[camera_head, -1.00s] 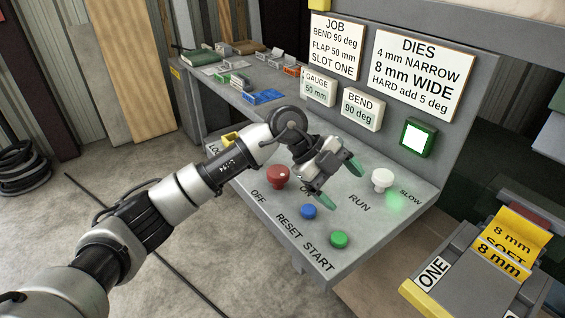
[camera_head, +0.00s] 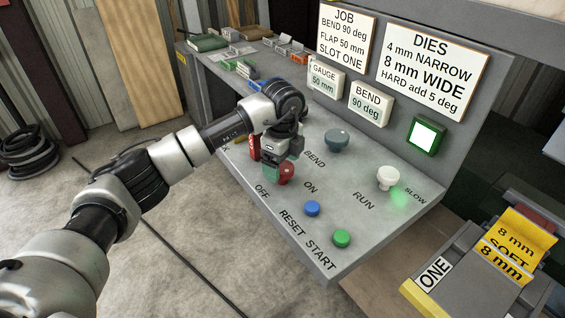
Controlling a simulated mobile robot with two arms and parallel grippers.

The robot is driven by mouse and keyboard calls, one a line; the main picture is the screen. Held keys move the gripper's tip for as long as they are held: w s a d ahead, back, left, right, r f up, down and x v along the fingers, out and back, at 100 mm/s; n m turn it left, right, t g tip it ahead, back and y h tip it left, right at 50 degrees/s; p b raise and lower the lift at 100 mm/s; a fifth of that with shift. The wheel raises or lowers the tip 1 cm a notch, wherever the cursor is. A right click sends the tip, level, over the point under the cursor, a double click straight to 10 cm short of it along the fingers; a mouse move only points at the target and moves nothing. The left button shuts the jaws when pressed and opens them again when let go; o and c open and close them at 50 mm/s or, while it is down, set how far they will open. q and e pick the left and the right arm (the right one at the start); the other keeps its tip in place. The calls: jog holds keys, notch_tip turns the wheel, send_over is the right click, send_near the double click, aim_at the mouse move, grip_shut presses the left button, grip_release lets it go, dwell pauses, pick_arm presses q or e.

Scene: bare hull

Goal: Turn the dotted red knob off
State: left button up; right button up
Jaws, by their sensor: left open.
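The red knob (camera_head: 286,175) sits on the sloping grey control panel (camera_head: 330,225), between the OFF and ON labels. Its top left part is hidden by my gripper, and I cannot make out its dot clearly. My left gripper (camera_head: 282,152) points down at the knob from above and behind it, with greenish fingertips close to it. It is open; I cannot tell whether a finger touches the knob. My right gripper is not in view.
A grey-blue knob (camera_head: 337,139) near BEND, a white knob (camera_head: 388,178) by RUN and SLOW, a blue button (camera_head: 312,208) and a green button (camera_head: 341,238) share the panel. A red part (camera_head: 253,146) shows left of my gripper. Signs stand behind.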

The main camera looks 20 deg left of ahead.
pick_arm(q)
jog(key=shift+f, duration=0.85)
jog(key=c, duration=0.9)
